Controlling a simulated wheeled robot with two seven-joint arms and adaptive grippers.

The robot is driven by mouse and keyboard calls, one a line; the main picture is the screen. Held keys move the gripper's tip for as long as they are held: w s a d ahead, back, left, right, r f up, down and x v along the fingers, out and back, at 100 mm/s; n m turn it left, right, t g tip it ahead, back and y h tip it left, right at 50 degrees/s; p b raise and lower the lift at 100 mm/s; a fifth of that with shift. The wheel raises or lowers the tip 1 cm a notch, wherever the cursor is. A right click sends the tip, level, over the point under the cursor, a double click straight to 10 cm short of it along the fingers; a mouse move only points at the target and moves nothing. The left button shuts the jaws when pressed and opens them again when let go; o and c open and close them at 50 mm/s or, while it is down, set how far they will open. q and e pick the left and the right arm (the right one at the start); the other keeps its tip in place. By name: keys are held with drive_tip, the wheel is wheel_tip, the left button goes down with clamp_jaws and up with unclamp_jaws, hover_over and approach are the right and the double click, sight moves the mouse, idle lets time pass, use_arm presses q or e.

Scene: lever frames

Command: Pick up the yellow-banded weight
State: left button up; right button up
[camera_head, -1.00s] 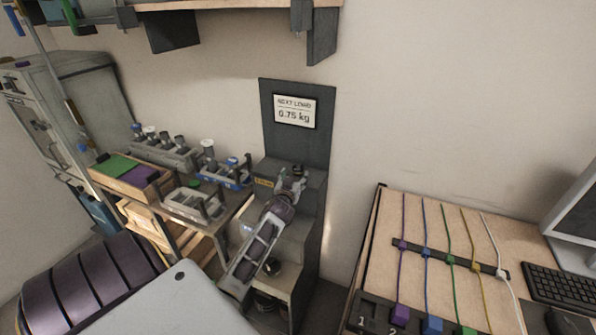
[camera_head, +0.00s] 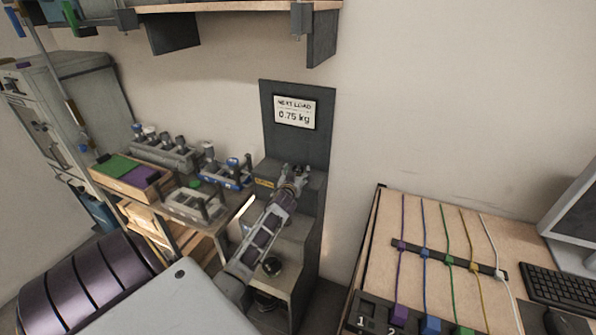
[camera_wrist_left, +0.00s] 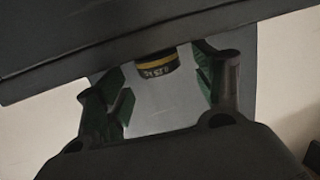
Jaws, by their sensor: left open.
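The yellow-banded weight (camera_wrist_left: 158,62) shows in the left wrist view as a small dark body with a yellow band and pale marking. A dark grey edge hides its upper part. My left gripper (camera_wrist_left: 160,88) is open, with its green-padded fingers to either side of the view and the weight beyond and between them, not held. In the head view my left gripper (camera_head: 297,172) is over the upper step of the dark grey stand (camera_head: 309,220). I cannot make out the weight there. My right gripper is not in view.
A sign (camera_head: 295,112) reading 0.75 kg is on the stand's back panel. A blue rack (camera_head: 226,178) and a grey rack (camera_head: 194,205) stand left of it. A dark round object (camera_head: 272,266) is on a lower step. A cable board (camera_head: 440,220) lies to the right.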

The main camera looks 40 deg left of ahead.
sight(297, 172)
use_arm(q)
drive_tip(key=shift+w+a+f, duration=0.1)
drive_tip(key=shift+w+a, duration=0.2)
drive_tip(key=shift+w, duration=0.3)
drive_tip(key=shift+c, duration=0.2)
drive_tip(key=c, duration=1.2)
drive_tip(key=shift+c, duration=0.2)
wheel_tip(297, 172, up, 10)
drive_tip(key=shift+s, duration=0.1)
idle(0.7)
